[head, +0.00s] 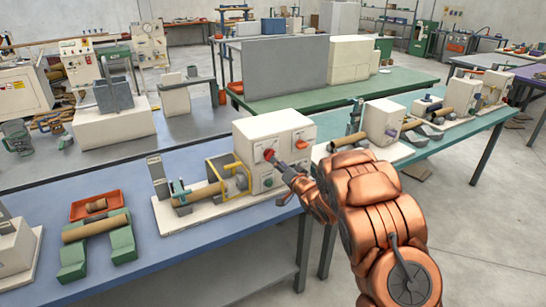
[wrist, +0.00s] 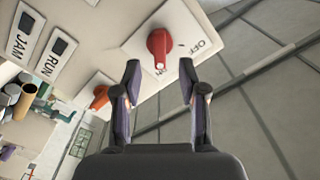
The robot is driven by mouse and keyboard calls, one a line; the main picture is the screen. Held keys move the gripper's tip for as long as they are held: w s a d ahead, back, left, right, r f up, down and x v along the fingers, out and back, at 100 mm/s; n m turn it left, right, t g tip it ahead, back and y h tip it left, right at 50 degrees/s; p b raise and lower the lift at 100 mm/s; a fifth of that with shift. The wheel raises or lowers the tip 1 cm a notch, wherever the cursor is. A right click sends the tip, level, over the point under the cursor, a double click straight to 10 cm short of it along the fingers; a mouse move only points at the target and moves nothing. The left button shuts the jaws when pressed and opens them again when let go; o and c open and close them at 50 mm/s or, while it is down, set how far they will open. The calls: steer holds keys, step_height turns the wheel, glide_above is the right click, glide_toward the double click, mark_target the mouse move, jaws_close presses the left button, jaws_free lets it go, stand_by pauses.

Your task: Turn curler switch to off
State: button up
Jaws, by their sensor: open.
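The spiral winder (head: 262,136) is a white box on the blue bench, with two red knobs on its front. A red switch knob (wrist: 160,46) sits on a white plate with ON and OFF lettering, straight ahead of my gripper (wrist: 160,75) in the wrist view. The fingers are open and apart, with the knob just beyond and between their tips; contact cannot be told. A second red knob (wrist: 100,97) shows beside the left finger.
JAM (wrist: 20,45) and RUN (wrist: 48,62) labels with dark indicators are on the panel. A cardboard tube (head: 200,194) extends from the winder's left side. An orange tray (head: 97,204) and green supports (head: 122,238) stand farther left. Another white machine (head: 384,122) stands on the right bench.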

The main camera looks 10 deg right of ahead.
mark_target(270, 155)
steer(key=p+x, duration=0.1)
steer(key=x, duration=0.4)
steer(key=shift+w+p, duration=0.1)
steer(key=shift+p, duration=0.3)
jaws_close()
